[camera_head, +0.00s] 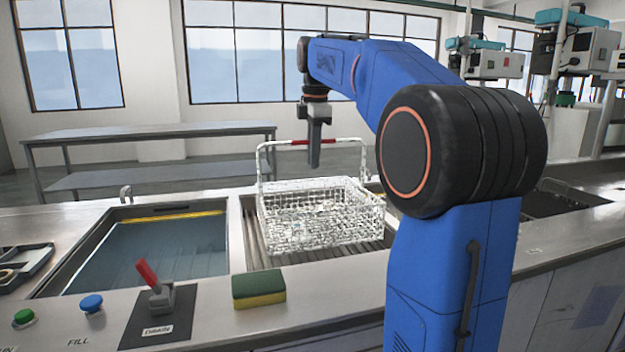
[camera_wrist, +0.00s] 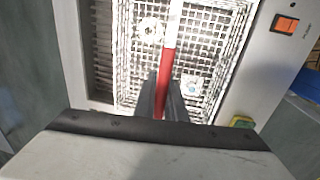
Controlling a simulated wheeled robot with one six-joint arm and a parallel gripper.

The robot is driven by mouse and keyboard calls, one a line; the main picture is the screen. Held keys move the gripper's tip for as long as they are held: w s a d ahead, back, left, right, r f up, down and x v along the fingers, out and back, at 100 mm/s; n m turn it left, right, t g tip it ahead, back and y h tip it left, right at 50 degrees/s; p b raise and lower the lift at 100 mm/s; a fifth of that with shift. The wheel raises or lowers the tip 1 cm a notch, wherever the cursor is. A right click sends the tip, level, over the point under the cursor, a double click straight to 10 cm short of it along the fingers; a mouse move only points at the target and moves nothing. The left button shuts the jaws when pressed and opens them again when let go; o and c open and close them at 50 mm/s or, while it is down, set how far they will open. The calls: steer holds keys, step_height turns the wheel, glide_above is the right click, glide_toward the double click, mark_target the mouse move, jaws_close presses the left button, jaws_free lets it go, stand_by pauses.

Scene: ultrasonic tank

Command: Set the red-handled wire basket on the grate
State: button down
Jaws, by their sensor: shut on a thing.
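The white wire basket (camera_head: 318,218) is upright over the slatted grate (camera_head: 262,255), in the bay right of the water tank. Its tall handle has a red grip (camera_head: 298,142). My gripper (camera_head: 314,162) points down and is shut on the red grip. In the wrist view the fingers (camera_wrist: 161,95) close around the red grip (camera_wrist: 170,65), with the basket mesh (camera_wrist: 205,45) below. Small pieces lie inside the basket, too small to identify. I cannot tell whether the basket's bottom touches the grate; its mesh and my arm hide part of the bay.
The water-filled tank (camera_head: 150,255) is left of the grate. In front are a green-yellow sponge (camera_head: 258,288), a red-levered drain switch (camera_head: 150,277), and blue (camera_head: 91,304) and green (camera_head: 24,318) buttons. An orange switch (camera_wrist: 285,23) shows in the wrist view.

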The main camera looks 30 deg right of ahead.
steer(key=shift+f, duration=2.4)
steer(key=c, duration=1.8)
jaws_free()
steer(key=r, duration=0.4)
steer(key=s+r, duration=0.1)
steer(key=r, duration=0.7)
steer(key=shift+s+a, duration=0.25)
steer(key=shift+s, duration=0.05)
